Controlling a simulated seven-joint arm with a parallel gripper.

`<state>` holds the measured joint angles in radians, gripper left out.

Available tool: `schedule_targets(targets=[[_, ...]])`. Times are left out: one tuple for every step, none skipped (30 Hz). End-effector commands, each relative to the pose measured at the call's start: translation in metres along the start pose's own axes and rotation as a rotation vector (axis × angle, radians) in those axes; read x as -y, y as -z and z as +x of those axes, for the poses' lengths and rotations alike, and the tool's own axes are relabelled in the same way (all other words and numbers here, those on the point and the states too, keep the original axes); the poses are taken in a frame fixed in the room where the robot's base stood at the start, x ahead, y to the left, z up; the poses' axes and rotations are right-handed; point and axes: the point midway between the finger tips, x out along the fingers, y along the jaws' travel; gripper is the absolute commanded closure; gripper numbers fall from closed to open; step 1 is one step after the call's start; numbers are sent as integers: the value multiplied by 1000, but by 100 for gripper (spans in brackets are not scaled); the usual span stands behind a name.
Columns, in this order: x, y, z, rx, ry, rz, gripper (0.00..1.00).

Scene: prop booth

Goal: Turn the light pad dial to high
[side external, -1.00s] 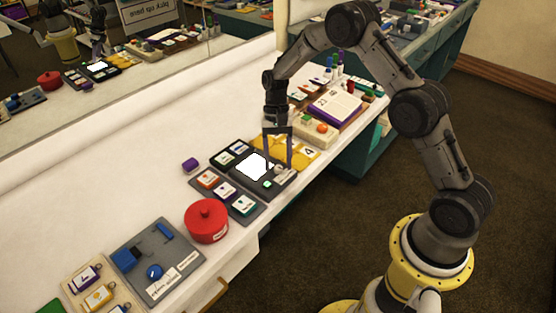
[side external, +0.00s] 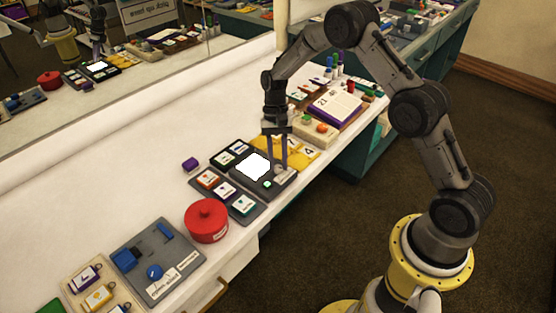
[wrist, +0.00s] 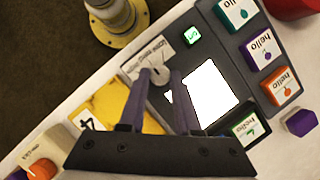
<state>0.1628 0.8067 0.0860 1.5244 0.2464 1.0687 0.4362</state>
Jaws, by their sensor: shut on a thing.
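The light pad is a dark grey board (side external: 240,175) with a bright white lit panel (side external: 253,166), which also shows in the wrist view (wrist: 208,93). Its small grey dial (wrist: 159,75) sits at the end of the board beside a white label (wrist: 151,53), whose print is too small to read surely. My gripper (wrist: 160,73) points down over the dial with its fingers on either side, shut on it. In the side view my gripper (side external: 278,166) hides most of the dial. The dial's exact setting cannot be told.
A green button (wrist: 193,36) is on the board near the dial. Several label cards stand beside the panel. Yellow numbered cards (side external: 302,155) lie close behind my gripper. A red round pot (side external: 206,220) and a purple block (side external: 190,164) stand nearby.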

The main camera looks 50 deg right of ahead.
Motion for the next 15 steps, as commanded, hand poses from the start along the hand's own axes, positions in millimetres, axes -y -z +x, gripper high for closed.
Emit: schedule_targets(targets=[[0,0,0,0,-7,-16,100],[1,0,-1,0,-11,-28,100],[1,0,-1,0,-19,-45,100],[1,0,-1,-1,-25,-61,100],[1,0,-1,-1,-32,-79,100],[2,0,-1,-2,-42,-103,100],[2,0,-1,-1,-51,-124,100],[2,0,-1,0,-60,-145,100],[2,0,-1,-1,-73,-176,100],[3,0,-1,-2,-82,-199,100],[3,0,-1,-2,-92,-225,100],[3,-1,-1,-1,-108,-260,100],[4,-1,-1,-1,-118,-286,100],[4,-1,-1,-2,-129,-313,100],[4,-1,-1,-2,-144,-347,100]])
